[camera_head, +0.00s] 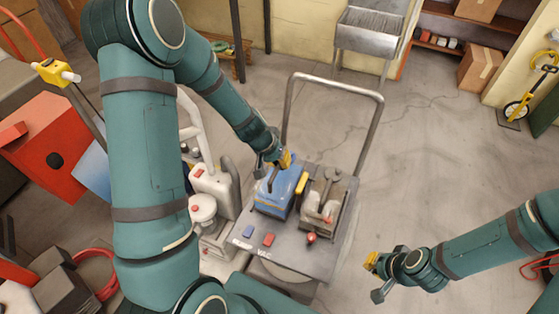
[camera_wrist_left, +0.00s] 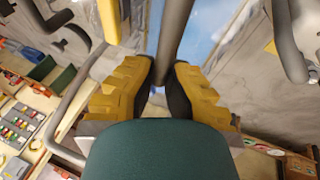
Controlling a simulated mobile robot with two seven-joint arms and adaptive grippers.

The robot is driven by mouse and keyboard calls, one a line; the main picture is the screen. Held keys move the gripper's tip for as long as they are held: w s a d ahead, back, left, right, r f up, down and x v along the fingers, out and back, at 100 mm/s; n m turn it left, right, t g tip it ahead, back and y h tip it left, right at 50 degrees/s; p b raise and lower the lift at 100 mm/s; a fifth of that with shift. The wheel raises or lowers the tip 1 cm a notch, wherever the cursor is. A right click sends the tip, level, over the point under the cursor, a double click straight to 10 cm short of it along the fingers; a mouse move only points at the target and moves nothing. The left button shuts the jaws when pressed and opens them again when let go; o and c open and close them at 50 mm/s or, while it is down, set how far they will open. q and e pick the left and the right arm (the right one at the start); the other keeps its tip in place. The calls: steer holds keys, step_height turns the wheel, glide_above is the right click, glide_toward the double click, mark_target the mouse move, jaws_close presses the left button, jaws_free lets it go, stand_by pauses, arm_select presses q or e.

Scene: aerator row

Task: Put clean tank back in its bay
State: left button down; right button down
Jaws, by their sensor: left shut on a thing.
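The blue tank (camera_head: 277,196) is at the left half of the cart top (camera_head: 310,262), which is marked VAC. My left gripper (camera_head: 277,165) is above it, shut on its dark handle. In the left wrist view the handle (camera_wrist_left: 176,30) runs between the yellow finger pads, with blue tank surface (camera_wrist_left: 203,30) behind it. I cannot tell whether the tank is fully seated in its bay; its base is partly hidden. A grey-brown tank (camera_head: 325,205) stands just right of it. My right gripper (camera_head: 374,277) is open and empty, right of the cart.
The cart's tall push handle (camera_head: 372,130) rises behind the tanks. A white-grey machine (camera_head: 212,190) stands close on the left, and a red box (camera_head: 50,150) is farther left. A metal sink (camera_head: 370,32) is at the back wall.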

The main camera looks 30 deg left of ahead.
arm_select(q)
steer(key=shift+w+f+b, duration=0.1)
steer(key=shift+f+b, duration=0.25)
steer(key=shift+b, duration=0.15)
steer(key=c, duration=1.1)
jaws_free()
steer(key=shift+o, duration=0.2)
steer(key=shift+s+f, duration=0.1)
steer(key=shift+s, duration=0.1)
